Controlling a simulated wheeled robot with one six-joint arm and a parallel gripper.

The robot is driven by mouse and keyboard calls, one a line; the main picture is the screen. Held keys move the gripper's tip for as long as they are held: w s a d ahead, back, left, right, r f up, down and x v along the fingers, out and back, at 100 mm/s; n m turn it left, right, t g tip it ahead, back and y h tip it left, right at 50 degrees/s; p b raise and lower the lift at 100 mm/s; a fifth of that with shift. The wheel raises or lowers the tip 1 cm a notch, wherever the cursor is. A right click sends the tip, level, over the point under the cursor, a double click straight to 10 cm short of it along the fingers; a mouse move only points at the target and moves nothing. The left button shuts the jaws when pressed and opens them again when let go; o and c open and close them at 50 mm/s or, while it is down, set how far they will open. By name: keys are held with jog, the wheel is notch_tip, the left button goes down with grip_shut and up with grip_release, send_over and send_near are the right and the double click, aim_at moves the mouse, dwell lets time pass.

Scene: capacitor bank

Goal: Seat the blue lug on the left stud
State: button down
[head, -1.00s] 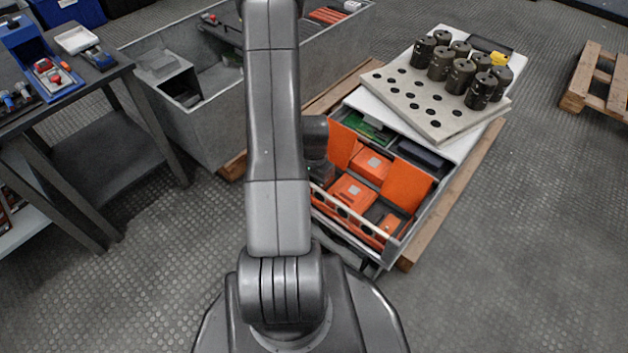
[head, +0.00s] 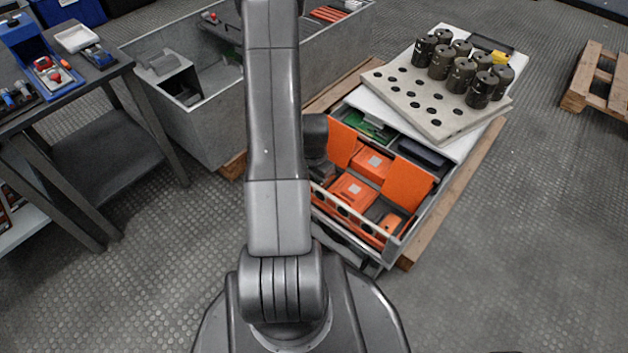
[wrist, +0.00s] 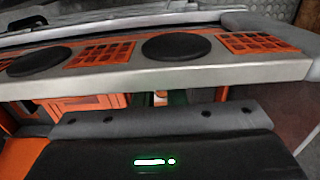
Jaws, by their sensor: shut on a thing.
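My gripper (wrist: 150,125) shows only by its dark body with a green light, low in the wrist view. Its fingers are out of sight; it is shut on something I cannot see. In the head view my arm hides it. The blue lug and the left stud cannot be made out in either view. An opened cabinet (head: 411,248) with orange panels and boxes lies right of my arm. A grey bar (wrist: 210,75) with black discs and orange grilles crosses the wrist view, close beyond the gripper body.
A pale plate (head: 402,96) with holes bears several dark cylinders (head: 461,74) at the cabinet's far end. A grey bin (head: 190,140) stands behind my arm. A bench (head: 100,78) with a blue tray is at left, a pallet (head: 590,85) at right.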

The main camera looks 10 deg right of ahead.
jog(key=shift+f+b, duration=0.65)
jog(key=shift+f, duration=0.05)
dwell(1.0)
jog(key=c, duration=1.4)
grip_release()
notch_tip(320, 180, up, 14)
jog(key=p, duration=0.5)
jog(key=shift+f, duration=0.1)
